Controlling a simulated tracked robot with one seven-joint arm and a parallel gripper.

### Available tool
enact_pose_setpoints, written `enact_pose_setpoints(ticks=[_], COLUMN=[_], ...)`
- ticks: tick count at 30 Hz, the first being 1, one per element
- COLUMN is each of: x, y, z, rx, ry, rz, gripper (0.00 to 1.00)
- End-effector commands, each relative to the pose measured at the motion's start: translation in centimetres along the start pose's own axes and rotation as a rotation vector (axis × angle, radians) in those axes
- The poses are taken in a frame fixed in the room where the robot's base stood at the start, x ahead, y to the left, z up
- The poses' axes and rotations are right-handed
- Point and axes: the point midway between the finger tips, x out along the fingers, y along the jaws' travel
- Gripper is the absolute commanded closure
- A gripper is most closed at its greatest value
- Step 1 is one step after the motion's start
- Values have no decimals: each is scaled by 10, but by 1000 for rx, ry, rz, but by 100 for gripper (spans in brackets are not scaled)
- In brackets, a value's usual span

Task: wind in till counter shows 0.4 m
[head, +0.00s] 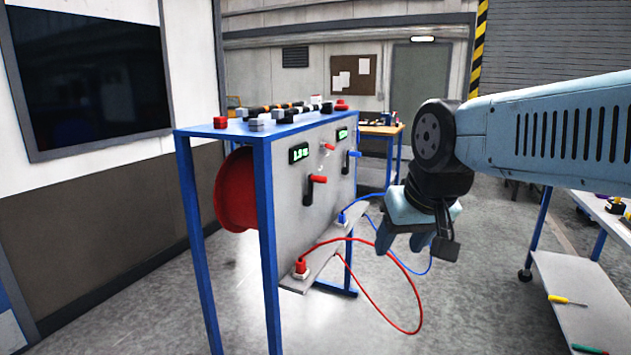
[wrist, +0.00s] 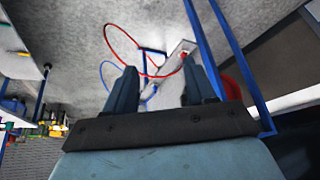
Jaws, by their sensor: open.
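A grey panel (head: 325,165) in a blue frame carries two counters with green digits. The near counter (head: 299,153) seems to read about 1.3 or 1.9, too small to be sure; the far counter (head: 342,134) is unreadable. A red-handled crank (head: 316,181) sits below the near counter and a blue-handled crank (head: 353,155) below the far one. A red drum (head: 236,190) sits behind the panel; its edge shows in the wrist view (wrist: 232,88). My gripper (head: 405,242) is open and empty, to the right of the panel, apart from both cranks. Its spread fingers show in the wrist view (wrist: 162,82).
A red hose (head: 370,300) and a blue hose (head: 425,262) loop out from a low shelf (head: 320,262) on the panel, under my gripper. Small parts lie on the frame's top. A white cart (head: 575,285) stands at right. The floor between is otherwise clear.

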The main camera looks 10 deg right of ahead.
Motion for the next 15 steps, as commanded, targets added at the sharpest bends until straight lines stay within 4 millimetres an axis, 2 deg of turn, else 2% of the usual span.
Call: enact_pose_setpoints(ticks=[5,15], x=[11,48], y=[-19,-48], z=[-32,-114], rx=[157,559], ry=[-73,-251], rz=[-59,-219], gripper=[45,45])
